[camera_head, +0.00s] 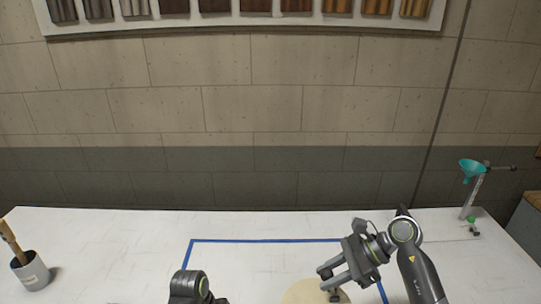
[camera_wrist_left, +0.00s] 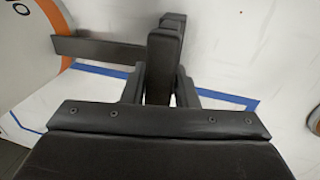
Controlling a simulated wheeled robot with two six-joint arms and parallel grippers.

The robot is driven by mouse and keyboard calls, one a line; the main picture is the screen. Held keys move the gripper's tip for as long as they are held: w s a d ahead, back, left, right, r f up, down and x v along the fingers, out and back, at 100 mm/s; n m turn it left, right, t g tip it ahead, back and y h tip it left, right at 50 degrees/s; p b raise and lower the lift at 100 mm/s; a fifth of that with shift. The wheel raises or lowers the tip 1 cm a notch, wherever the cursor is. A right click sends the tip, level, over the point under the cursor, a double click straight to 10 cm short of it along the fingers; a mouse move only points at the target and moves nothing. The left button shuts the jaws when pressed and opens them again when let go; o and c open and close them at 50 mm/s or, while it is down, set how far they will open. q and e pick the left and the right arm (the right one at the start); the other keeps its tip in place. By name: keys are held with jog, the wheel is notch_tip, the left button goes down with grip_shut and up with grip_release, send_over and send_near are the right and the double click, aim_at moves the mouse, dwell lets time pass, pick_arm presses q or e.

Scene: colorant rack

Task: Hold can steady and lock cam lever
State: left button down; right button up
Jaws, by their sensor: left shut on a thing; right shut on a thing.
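My right gripper (camera_head: 328,284) reaches down over a round beige disc (camera_head: 300,293) at the bottom edge of the head view. Its fingers are at a small dark part on the disc, mostly hidden, and I cannot tell what it is. In the left wrist view my left gripper (camera_wrist_left: 166,50) has its dark fingers close together. A flat dark bar (camera_wrist_left: 95,48) runs from them to the left; it may be the lever. A curved white surface with an orange edge (camera_wrist_left: 50,50) and lettering stands at the left, perhaps the can. The left fingers are out of the head view.
Blue tape (camera_head: 265,240) outlines an area on the white table (camera_head: 110,250). A cup with a brush (camera_head: 32,270) stands at the far left. A teal funnel on a stand (camera_head: 472,170) is at the back right. The table's back middle is clear.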

jog(key=shift+d, duration=0.65)
jog(key=shift+d+r, duration=0.1)
jog(key=shift+d, duration=1.75)
jog(key=shift+w+d+f, duration=0.1)
jog(key=shift+d+f, duration=0.15)
jog(key=shift+d, duration=0.7)
grip_shut()
